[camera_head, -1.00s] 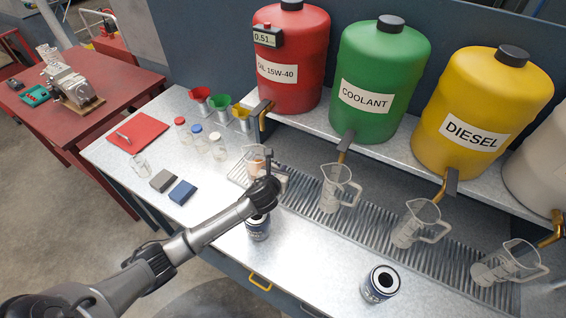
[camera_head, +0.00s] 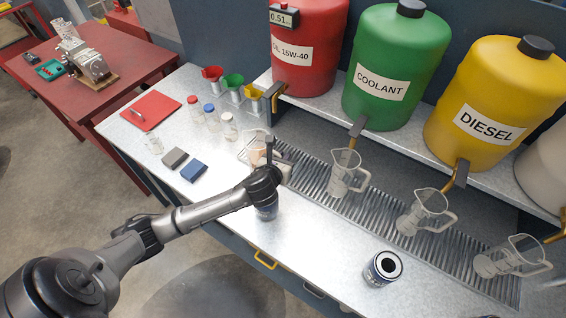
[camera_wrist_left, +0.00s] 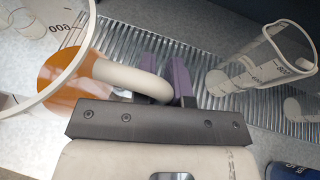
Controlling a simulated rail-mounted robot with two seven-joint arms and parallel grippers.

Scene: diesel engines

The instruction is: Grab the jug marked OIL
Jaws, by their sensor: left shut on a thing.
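A clear measuring jug (camera_head: 257,151) with amber liquid in it stands at the left end of the drip tray, partly hidden by my left arm. In the left wrist view the jug (camera_wrist_left: 62,68) is close at the left, with a pale handle reaching toward my fingers. No OIL mark can be read on it. My left gripper (camera_head: 274,158) is at the jug's right side. In the left wrist view its purple fingers (camera_wrist_left: 165,76) are shut on the handle. My right gripper is out of view.
Three empty clear jugs (camera_head: 345,173) stand along the ribbed drip tray (camera_head: 385,208). Above them are red (camera_head: 305,50), green (camera_head: 395,65) and yellow (camera_head: 488,100) drums with taps. A can (camera_head: 383,268) stands in front; another is partly behind my arm.

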